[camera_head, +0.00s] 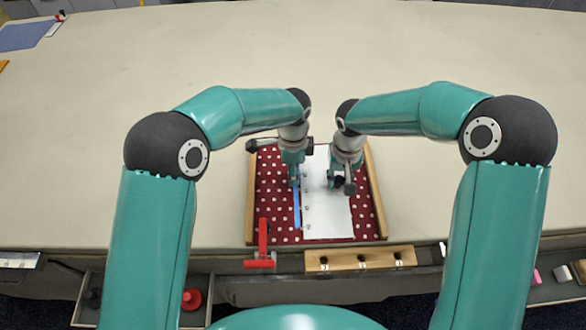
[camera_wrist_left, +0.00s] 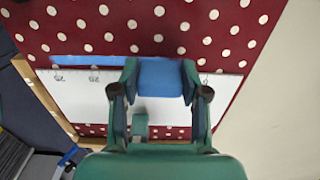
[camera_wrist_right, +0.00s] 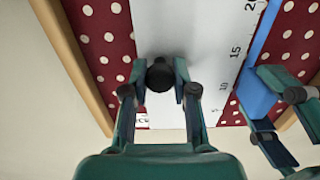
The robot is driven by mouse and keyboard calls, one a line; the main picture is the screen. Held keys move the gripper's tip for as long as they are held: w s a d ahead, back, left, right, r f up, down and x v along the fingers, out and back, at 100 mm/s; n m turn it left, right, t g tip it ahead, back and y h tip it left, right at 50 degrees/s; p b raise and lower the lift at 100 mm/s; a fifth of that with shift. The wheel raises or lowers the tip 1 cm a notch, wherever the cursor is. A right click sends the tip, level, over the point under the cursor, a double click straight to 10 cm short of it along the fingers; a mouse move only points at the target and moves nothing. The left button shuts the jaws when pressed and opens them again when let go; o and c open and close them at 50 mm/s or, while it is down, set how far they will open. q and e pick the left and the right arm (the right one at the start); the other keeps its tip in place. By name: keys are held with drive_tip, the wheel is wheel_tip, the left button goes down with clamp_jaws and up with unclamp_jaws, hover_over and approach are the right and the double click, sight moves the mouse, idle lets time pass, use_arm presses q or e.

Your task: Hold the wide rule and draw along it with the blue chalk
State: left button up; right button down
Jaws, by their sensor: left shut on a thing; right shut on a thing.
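The wide rule (camera_head: 325,215) is a long white strip with printed numbers, lying on a red white-dotted cloth (camera_head: 275,215). My right gripper (camera_head: 342,182) is shut on the rule's black knob (camera_wrist_right: 160,75). My left gripper (camera_head: 294,182) is shut on the blue chalk (camera_wrist_left: 160,78), a blue block that also shows in the right wrist view (camera_wrist_right: 256,93). The chalk is at the rule's left edge in the head view, toward the far end. A blue line (camera_head: 297,212) runs along that edge from the chalk toward the near side.
Wooden rails (camera_head: 376,205) flank the cloth. A red T-shaped piece (camera_head: 263,240) lies at the near left corner. A wooden block with holes (camera_head: 360,259) sits at the table's front edge. Side trays hold a red knobbed piece (camera_head: 191,299) and a pink block (camera_head: 536,277). The far table is mostly clear.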

use_arm(q)
drive_tip(key=shift+f, duration=0.4)
drive_tip(key=shift+w, duration=1)
drive_tip(key=shift+w, duration=0.2)
drive_tip(key=shift+w, duration=0.8)
drive_tip(key=shift+s+f, duration=0.15)
drive_tip(key=shift+s, duration=1.95)
